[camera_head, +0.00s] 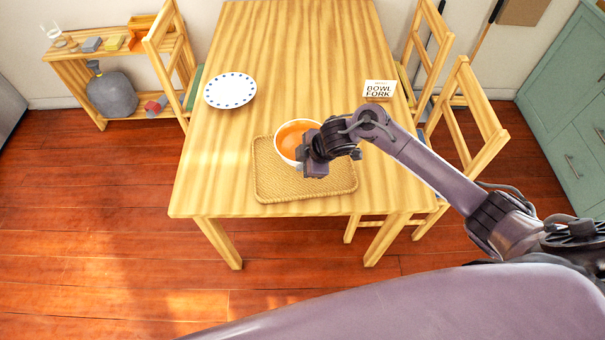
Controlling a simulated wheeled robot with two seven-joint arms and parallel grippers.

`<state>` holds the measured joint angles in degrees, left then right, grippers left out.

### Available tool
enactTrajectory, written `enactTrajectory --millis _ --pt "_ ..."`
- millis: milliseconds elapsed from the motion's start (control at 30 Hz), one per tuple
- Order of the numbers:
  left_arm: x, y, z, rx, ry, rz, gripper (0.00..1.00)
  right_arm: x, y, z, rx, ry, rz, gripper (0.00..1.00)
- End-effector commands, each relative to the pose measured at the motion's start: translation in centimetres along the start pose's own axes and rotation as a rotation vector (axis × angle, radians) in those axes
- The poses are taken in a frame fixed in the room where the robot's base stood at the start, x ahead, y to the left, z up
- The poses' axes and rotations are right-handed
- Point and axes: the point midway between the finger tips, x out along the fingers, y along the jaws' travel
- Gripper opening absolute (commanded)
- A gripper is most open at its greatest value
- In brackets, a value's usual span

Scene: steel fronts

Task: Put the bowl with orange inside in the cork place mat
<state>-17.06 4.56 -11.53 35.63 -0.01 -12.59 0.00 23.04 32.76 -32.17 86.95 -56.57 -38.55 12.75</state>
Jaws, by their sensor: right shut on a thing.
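A white bowl with an orange inside (295,137) is at the back edge of the woven cork-coloured place mat (292,187), near the front of the wooden table. From this angle I cannot tell whether the bowl rests on the mat or hangs just above it. My right gripper (312,160) is shut on the bowl's right side, and it hides part of the rim and wall there. My left gripper is not in view.
A white plate with blue dots (230,91) lies at the table's left. The table (300,50) is clear at the back. Wooden chairs (467,110) flank it.

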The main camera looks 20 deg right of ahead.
Motion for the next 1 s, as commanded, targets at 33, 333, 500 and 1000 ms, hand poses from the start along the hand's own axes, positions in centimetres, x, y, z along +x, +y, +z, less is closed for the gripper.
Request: enactTrajectory --millis 33,333,500,1000 --pt "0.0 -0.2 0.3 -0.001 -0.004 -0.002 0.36 0.5 -0.1 0.2 0.001 0.001 0.0 0.0" --pt "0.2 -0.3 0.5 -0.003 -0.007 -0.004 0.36 3.5 -1.1 1.4 0.002 0.002 0.0 0.0" --pt "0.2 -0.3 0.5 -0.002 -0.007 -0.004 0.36 4.7 -1.4 1.8 0.0 0.002 0.002 0.0" --pt "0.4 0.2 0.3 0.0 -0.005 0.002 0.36 4.9 -1.6 2.0 0.0 0.0 0.0 0.26"
